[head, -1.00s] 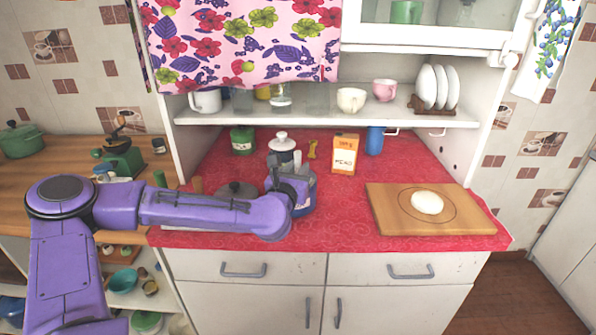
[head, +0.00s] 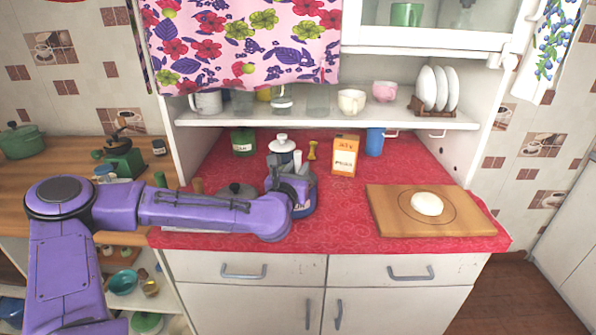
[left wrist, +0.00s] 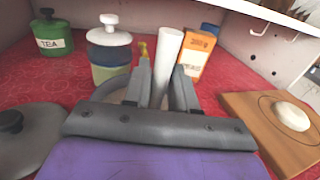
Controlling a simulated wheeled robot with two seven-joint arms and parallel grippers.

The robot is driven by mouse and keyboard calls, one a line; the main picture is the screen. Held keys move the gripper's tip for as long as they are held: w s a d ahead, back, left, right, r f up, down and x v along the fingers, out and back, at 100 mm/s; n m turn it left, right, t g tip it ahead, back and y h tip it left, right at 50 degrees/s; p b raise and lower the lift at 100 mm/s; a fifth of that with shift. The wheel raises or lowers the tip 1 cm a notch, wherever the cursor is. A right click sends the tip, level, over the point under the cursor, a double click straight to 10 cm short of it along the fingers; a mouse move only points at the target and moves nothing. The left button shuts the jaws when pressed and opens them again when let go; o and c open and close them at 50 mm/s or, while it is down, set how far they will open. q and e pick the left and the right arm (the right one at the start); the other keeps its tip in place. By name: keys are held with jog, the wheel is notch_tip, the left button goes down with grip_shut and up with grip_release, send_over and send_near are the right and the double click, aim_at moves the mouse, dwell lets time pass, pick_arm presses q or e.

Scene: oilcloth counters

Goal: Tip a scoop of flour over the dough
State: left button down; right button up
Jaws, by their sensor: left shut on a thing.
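The dough (head: 427,204) is a smooth white round lying inside a ring marked on the wooden board (head: 385,218), at the counter's right; it also shows in the left wrist view (left wrist: 292,116). My left gripper (left wrist: 160,88) is shut on a white upright rod (left wrist: 169,54), which looks like the scoop's handle. Its lower end is hidden behind the fingers, so I cannot see a scoop bowl or flour. In the head view the gripper (head: 290,178) is over a blue labelled jar (head: 304,207), left of the board. A pale round rim shows behind the fingers. My right gripper is out of view.
A white-lidded canister (left wrist: 109,52) stands just behind the gripper, with a green tea tin (head: 243,142) to its left. An orange-and-white carton (head: 344,156) and a blue mug (head: 375,142) stand at the back. The red cloth between jar and board is clear.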

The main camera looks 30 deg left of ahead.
aim_at(298, 152)
pick_arm(q)
notch_tip(298, 152, up, 8)
jog(key=p, duration=0.4)
jog(key=shift+p, duration=0.35)
